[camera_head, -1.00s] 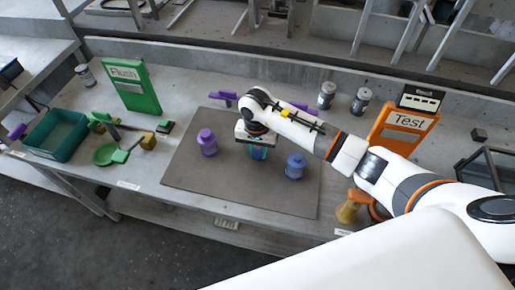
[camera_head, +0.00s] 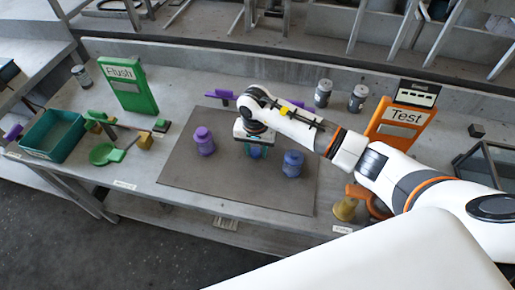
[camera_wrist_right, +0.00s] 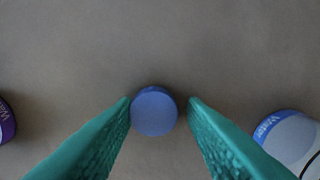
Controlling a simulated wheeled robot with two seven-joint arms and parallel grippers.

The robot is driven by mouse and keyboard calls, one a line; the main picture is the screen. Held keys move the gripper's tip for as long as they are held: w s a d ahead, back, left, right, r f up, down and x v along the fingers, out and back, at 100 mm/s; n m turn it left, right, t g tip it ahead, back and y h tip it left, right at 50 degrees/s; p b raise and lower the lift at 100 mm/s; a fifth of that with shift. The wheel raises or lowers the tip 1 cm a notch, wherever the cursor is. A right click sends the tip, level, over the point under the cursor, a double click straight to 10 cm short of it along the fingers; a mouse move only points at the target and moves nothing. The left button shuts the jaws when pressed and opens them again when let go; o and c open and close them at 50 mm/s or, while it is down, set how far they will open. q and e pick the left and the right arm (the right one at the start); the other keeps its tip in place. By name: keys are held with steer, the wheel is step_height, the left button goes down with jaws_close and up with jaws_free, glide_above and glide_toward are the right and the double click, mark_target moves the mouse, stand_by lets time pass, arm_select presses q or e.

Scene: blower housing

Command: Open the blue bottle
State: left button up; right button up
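The blue bottle (camera_head: 292,164) stands upright on the grey mat (camera_head: 215,185), right of my right gripper (camera_head: 257,150). Part of it, with a "Water" label, shows at the right edge of the wrist view (camera_wrist_right: 290,140). A round blue cap-like top (camera_wrist_right: 154,111) sits between the teal fingertips of my right gripper (camera_wrist_right: 158,103). The fingers are apart, with a gap visible on its right side. I cannot tell how high it is above the mat. My left gripper is not in view.
A purple bottle (camera_head: 203,141) stands on the mat to the left. An orange Test sign (camera_head: 397,122) and grey cans (camera_head: 323,93) are behind and right. A green Flush sign (camera_head: 130,87) and a teal bin (camera_head: 53,137) are at left. The front mat is clear.

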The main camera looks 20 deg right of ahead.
mark_target(253, 151)
steer(key=shift+s+a+f, duration=0.25)
steer(key=shift+s+f, duration=0.05)
steer(key=shift+f, duration=0.05)
steer(key=shift+r+p, duration=0.3)
steer(key=shift+p, duration=0.15)
steer(key=shift+w+a+r, duration=0.1)
steer(key=shift+w+r, duration=0.1)
steer(key=shift+r, duration=0.1)
steer(key=r, duration=0.1)
steer(key=w+r+b, duration=0.1)
steer(key=r, duration=0.1)
steer(key=shift+a+r, duration=0.15)
steer(key=shift+r, duration=0.05)
step_height(253, 151, up, 8)
steer(key=b, duration=0.1)
steer(key=shift+s+r, duration=0.15)
steer(key=shift+r, duration=0.05)
steer(key=shift+s+d, duration=0.1)
steer(key=shift+d, duration=0.1)
